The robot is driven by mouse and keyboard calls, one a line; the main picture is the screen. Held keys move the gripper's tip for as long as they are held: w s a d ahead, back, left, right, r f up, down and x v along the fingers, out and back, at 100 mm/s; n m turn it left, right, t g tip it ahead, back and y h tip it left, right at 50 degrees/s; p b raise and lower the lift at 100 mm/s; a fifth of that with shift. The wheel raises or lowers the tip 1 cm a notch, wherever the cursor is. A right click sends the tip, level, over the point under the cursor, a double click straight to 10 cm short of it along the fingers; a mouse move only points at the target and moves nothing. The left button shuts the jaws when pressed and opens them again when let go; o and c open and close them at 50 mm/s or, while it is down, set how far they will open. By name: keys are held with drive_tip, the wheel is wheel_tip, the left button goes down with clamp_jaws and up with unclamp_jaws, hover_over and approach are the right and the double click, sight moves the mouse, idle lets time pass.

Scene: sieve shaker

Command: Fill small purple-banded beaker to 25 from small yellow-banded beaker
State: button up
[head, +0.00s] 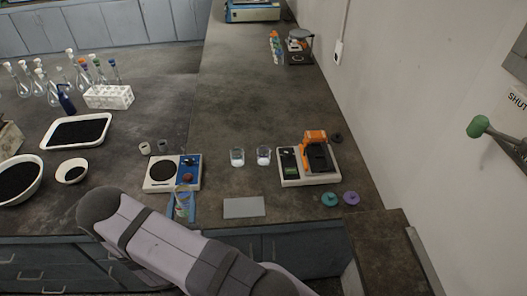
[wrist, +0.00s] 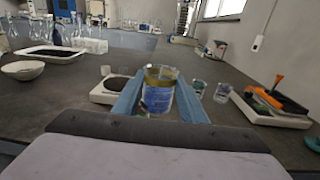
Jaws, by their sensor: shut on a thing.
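My gripper (head: 182,207) is shut on the small yellow-banded beaker (wrist: 159,92), between its blue fingers. The beaker looks upright; blue shows inside or through its glass, and I cannot tell whether that is its contents. It also shows in the head view (head: 184,198), at the front of the bench. The small purple-banded beaker (head: 264,156) stands on the bench to the right and farther back, apart from my gripper. It also shows in the wrist view (wrist: 222,92), right of the held beaker. Its fill level is too small to read.
A green-banded beaker (head: 237,157) stands just left of the purple-banded one. A hotplate-like device (head: 160,175) is close behind my gripper. A device with an orange part (head: 292,179) stands at the right. A grey flat plate (head: 243,207) lies in front. The bench behind the beakers is clear.

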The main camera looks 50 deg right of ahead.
drive_tip(key=w+d+f+m+g+h+b, duration=0.15)
drive_tip(key=d+b, duration=0.25)
drive_tip(key=d, duration=0.6)
drive_tip(key=d+f+m+g+h+b, duration=0.2)
drive_tip(key=d+f+g+b, duration=0.15)
drive_tip(key=d, duration=0.75)
drive_tip(key=s+d+r+m+g+b, duration=0.1)
drive_tip(key=s+d+b, duration=0.3)
drive_tip(key=d, duration=0.6)
drive_tip(key=s+d+r+m+g+h+b, duration=0.1)
drive_tip(key=s+d+b, duration=0.3)
drive_tip(key=d, duration=0.6)
drive_tip(key=shift+s+r+g, duration=0.3)
drive_tip(key=shift+s+g, duration=0.1)
drive_tip(key=shift+s, duration=0.7)
drive_tip(key=shift+h, duration=0.25)
drive_tip(key=n+p, duration=0.3)
drive_tip(key=n, duration=0.4)
hover_over(264, 156)
drive_tip(key=s+d, duration=0.1)
drive_tip(key=s, duration=0.2)
drive_tip(key=shift+w+f+t+h, duration=0.15)
drive_tip(key=shift+f+t+h, duration=0.2)
drive_tip(key=shift+f, duration=0.35)
